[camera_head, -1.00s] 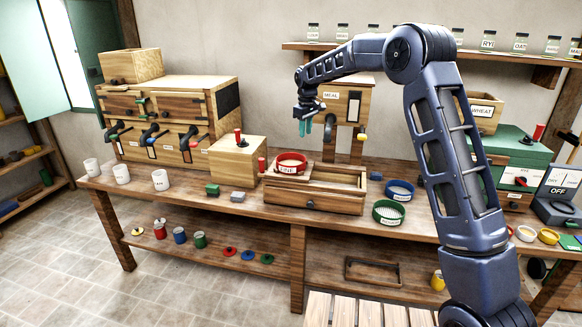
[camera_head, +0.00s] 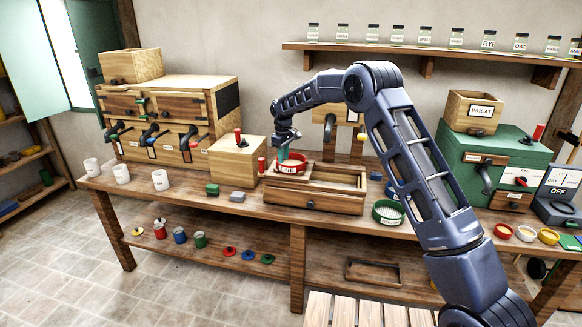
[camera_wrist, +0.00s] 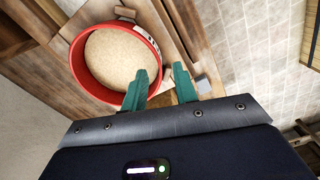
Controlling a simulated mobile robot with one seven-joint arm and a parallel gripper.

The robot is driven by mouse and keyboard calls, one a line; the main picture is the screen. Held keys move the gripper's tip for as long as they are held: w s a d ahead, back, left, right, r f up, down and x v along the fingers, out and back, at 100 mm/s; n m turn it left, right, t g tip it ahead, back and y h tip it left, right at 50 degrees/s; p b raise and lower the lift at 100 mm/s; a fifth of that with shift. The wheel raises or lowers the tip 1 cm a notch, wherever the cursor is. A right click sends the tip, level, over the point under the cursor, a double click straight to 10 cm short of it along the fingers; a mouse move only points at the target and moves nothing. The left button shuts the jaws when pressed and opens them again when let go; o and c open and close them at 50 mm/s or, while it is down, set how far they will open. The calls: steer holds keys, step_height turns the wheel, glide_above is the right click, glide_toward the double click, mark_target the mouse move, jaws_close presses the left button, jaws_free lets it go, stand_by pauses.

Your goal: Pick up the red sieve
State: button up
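The red sieve (camera_head: 301,166) sits on the left end of a wooden open-topped box (camera_head: 330,200) on the bench. It has a white label on its front. In the wrist view the red sieve (camera_wrist: 77,65) is round, with a pale beige floor inside. My gripper (camera_head: 285,156) is right at the sieve, pointing down. In the wrist view my gripper's teal fingers (camera_wrist: 160,69) are apart. The left fingertip overlaps the sieve's opening and the right one is outside the wall, so the rim appears to lie between them. Contact cannot be told.
A green sieve (camera_head: 388,222) stands to the right, with a blue sieve partly hidden behind my arm. A wooden block box (camera_head: 232,160) with a red knob stands left of the red sieve.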

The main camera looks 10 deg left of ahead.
mark_target(284, 166)
steer(key=shift+w+f, duration=0.2)
steer(key=shift+f, duration=2.45)
steer(key=shift+c, duration=0.4)
jaws_close()
